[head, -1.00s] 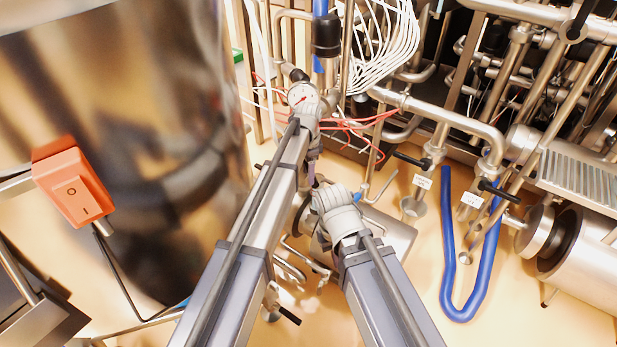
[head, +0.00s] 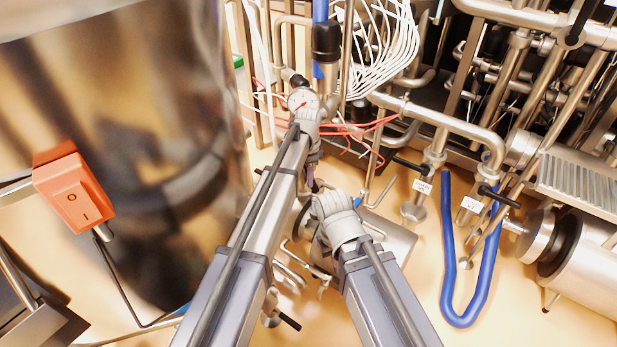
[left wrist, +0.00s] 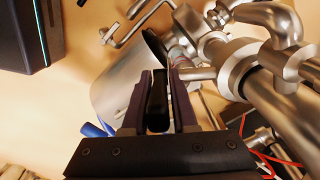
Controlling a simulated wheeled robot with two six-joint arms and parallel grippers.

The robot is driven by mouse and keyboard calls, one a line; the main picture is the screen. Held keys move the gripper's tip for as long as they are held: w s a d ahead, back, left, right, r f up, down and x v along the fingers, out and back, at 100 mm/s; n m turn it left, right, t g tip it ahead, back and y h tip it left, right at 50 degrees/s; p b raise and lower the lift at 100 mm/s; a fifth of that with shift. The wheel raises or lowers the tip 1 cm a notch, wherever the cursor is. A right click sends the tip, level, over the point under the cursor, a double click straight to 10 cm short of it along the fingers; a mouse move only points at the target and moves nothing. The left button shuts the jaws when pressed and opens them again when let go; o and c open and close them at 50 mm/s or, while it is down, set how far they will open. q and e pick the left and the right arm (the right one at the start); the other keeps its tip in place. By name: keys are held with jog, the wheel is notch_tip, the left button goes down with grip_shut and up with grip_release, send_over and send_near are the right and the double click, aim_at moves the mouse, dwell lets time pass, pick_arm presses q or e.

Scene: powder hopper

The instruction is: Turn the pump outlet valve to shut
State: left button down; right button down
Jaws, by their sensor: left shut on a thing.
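My left gripper (head: 312,172) reaches down among the pipes in the middle of the head view, mostly hidden by my arm links. In the left wrist view its dark fingers (left wrist: 159,74) are shut on a black lever handle (left wrist: 157,105), which lies lengthwise between them. A steel pipe with clamp joints (left wrist: 240,65) is just right of the fingers. The lever's joint to its valve is hidden, so I cannot tell its angle to the pipe. My right gripper does not show.
Black-handled valves (head: 497,194) and a blue hose (head: 463,318) are to the right. An orange switch box (head: 73,192) is by the large tank (head: 130,110) at left. White cables (head: 385,45) hang behind.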

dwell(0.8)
pick_arm(q)
jog(key=h, duration=0.1)
jog(key=a+b, duration=0.1)
jog(key=t+h, duration=0.1)
jog(key=shift+s+a+f+h, duration=0.2)
jog(key=shift+s+f+h, duration=0.05)
jog(key=shift+f+h, duration=0.1)
jog(key=c, duration=0.7)
grip_release()
